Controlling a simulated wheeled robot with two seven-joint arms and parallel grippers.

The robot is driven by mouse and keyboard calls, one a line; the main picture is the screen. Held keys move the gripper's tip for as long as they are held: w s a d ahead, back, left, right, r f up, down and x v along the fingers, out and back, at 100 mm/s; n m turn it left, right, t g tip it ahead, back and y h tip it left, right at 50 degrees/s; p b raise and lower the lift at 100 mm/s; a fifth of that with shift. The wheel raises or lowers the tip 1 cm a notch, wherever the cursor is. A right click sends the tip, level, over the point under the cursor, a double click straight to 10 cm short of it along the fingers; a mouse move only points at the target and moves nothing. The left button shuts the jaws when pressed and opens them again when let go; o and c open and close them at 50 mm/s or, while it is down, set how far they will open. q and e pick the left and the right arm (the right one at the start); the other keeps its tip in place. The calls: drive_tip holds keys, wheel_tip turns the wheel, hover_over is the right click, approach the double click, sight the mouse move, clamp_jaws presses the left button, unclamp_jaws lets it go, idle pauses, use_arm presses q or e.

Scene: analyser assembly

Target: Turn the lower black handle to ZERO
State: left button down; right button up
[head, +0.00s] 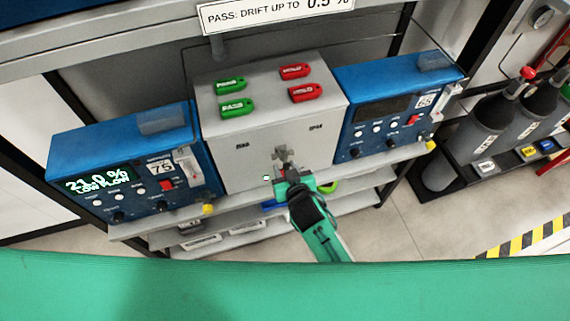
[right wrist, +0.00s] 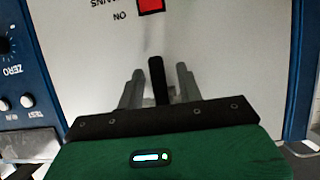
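The black handle (right wrist: 157,80) shows in the right wrist view as a narrow bar on a pale panel (right wrist: 215,50). My right gripper (right wrist: 160,72) has one grey finger on each side of it, with a thin gap visible on both sides. In the head view my right gripper (head: 283,160) is at the lower front of the grey box (head: 265,135) and hides the handle there. Small dark labels are on the box front on either side, too small to read. My left gripper is not in view.
Blue analysers stand left (head: 130,160) and right (head: 395,115) of the box. Two green tags (head: 237,107) and two red tags (head: 306,92) lie on its top. Gas cylinders (head: 490,110) stand far right. A red square (right wrist: 150,5) is on the panel near the handle.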

drive_tip(key=shift+w+a+f, duration=0.15)
drive_tip(key=shift+w+f, duration=0.05)
drive_tip(key=shift+w, duration=0.3)
clamp_jaws()
drive_tip(key=shift+s+a+r+m+y+p, duration=0.2)
drive_tip(key=shift+a+m+y+p, duration=0.25)
drive_tip(key=shift+m+y, duration=0.55)
drive_tip(key=shift+s+a+r+m+y+p, duration=0.2)
drive_tip(key=shift+a+m+y, duration=0.35)
drive_tip(key=shift+m, duration=0.75)
drive_tip(key=shift+f+g, duration=0.1)
drive_tip(key=shift+g, duration=0.2)
